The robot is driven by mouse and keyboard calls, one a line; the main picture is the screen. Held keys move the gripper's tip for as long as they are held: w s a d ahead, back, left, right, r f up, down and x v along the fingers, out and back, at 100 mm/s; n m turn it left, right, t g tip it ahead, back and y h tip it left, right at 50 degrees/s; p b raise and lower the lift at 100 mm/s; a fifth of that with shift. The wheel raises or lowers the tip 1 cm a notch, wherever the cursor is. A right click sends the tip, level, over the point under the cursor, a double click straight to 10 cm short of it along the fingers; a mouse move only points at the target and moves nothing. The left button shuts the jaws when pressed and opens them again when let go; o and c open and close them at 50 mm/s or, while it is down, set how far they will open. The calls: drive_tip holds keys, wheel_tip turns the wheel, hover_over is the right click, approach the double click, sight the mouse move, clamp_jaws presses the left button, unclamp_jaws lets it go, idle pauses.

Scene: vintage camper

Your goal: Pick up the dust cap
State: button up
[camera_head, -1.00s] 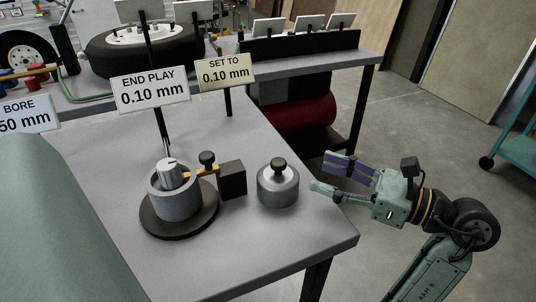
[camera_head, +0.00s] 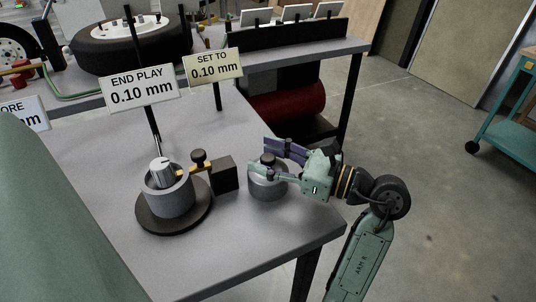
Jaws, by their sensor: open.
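The dust cap (camera_head: 266,187) is a silver, round, domed cap with a black knob (camera_head: 267,159) on top. It stands upright on the grey table near the right edge. My gripper (camera_head: 258,157) reaches in from the right at knob height, with its fingers apart. One finger is behind the knob and the other in front of it. The fingers and palm hide part of the cap's upper right side. I cannot tell whether either finger touches the knob.
Left of the cap stand a black block (camera_head: 225,174) and a grey cylinder on a dark round base (camera_head: 146,219). Signs reading "END PLAY 0.10 mm" (camera_head: 141,90) and "SET TO 0.10 mm" (camera_head: 213,66) rise behind. The table's front (camera_head: 240,245) is clear.

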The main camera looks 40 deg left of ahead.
clamp_jaws()
idle(0.5)
idle(0.3)
